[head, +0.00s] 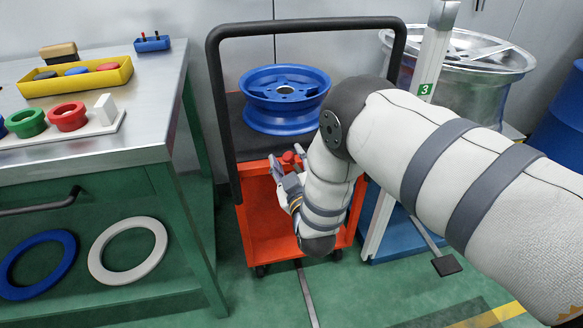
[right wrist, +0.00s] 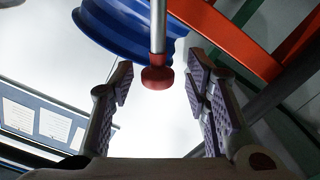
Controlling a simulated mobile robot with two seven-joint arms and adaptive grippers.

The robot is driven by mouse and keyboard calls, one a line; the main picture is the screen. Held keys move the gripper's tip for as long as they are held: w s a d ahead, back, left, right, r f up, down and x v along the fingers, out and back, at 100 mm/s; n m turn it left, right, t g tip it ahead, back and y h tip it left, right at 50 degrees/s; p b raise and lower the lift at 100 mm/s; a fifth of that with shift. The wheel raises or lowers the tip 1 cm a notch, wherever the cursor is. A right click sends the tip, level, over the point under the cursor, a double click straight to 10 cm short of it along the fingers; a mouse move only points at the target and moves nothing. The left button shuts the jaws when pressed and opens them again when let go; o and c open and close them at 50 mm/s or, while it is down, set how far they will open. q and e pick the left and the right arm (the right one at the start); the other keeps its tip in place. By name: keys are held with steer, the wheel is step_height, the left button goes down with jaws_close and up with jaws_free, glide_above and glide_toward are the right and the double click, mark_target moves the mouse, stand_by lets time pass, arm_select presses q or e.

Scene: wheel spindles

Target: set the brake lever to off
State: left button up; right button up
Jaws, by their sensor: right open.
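The brake lever shows in the right wrist view as a grey metal rod ending in a red knob (right wrist: 157,77). The knob sits between the spread fingers of my right gripper (right wrist: 160,84), with a gap on both sides. In the head view my right gripper (head: 283,172) is beside the orange cart (head: 255,222), near its top edge. A small red piece (head: 290,157) shows there, mostly covered by my right gripper and forearm. The lever's pivot is hidden, and its set position cannot be read. My left gripper is not in view.
A workbench (head: 150,110) with a yellow tray (head: 75,78) stands at left. A white post (head: 432,50) and a silver rim (head: 465,55) are at right.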

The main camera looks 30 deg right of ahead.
steer(key=v, duration=1.1)
steer(key=s+f+m+g+y, duration=0.1)
steer(key=s+f+g+y, duration=0.2)
steer(key=s+f+g, duration=1.3)
steer(key=s+f+m+g, duration=0.1)
steer(key=s+f, duration=0.2)
steer(key=s, duration=0.8)
steer(key=s+f, duration=0.3)
steer(key=s, duration=0.8)
steer(key=s+r+m+g+y, duration=0.1)
steer(key=s+r+g, duration=0.2)
steer(key=s, duration=0.5)
steer(key=s+r+m+g, duration=0.1)
steer(key=s+r+g, duration=0.15)
steer(key=s, duration=0.55)
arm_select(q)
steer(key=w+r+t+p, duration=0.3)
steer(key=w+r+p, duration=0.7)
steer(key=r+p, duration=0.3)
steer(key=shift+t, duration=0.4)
arm_select(e)
steer(key=w+r+t, duration=0.2)
steer(key=w+r, duration=0.7)
steer(key=r, duration=0.5)
steer(key=shift+a, duration=0.35)
